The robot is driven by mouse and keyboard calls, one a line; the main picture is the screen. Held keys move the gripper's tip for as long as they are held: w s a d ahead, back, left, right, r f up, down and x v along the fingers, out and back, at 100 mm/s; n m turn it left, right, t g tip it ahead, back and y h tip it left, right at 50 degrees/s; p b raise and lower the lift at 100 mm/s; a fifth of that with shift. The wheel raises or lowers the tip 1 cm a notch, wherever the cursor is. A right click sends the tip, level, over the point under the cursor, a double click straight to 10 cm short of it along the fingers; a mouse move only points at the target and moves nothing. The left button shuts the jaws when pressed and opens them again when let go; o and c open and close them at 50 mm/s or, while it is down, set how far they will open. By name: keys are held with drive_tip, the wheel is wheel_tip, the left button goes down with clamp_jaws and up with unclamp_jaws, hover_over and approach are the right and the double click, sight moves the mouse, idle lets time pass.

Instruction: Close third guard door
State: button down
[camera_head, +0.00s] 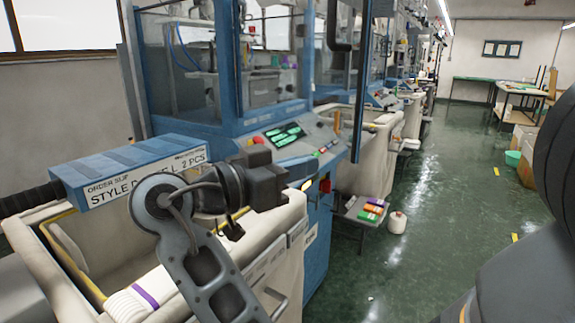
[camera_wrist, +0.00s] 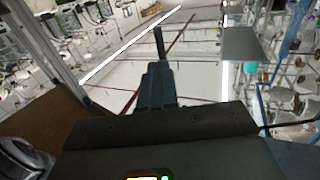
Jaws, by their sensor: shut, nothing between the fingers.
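A row of blue-framed knitting machines with clear guards runs away from me in the head view; the nearest (camera_head: 185,70) is at left. A dark, narrow upright panel (camera_head: 362,80), seen nearly edge-on, stands out from the row into the aisle. It looks like a swung-out guard door, but I cannot tell which machine it belongs to. The third machine's guard is small and partly hidden behind nearer frames. My gripper (camera_head: 300,167) is in front of the nearest machine's control panel, apart from the upright panel. In the wrist view its fingers (camera_wrist: 158,45) are together and empty.
A cream bin (camera_head: 285,245) stands below my arm. A low stand with coloured cones (camera_head: 370,210) and a white cone (camera_head: 397,222) sit at the aisle's left edge. The green floor (camera_head: 450,200) is clear down the middle. Tables (camera_head: 520,90) stand at the far right.

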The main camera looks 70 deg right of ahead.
sight(353, 151)
drive_tip(key=p+x, duration=0.1)
drive_tip(key=x, duration=0.8)
drive_tip(key=shift+p, duration=0.4)
drive_tip(key=shift+d, duration=0.15)
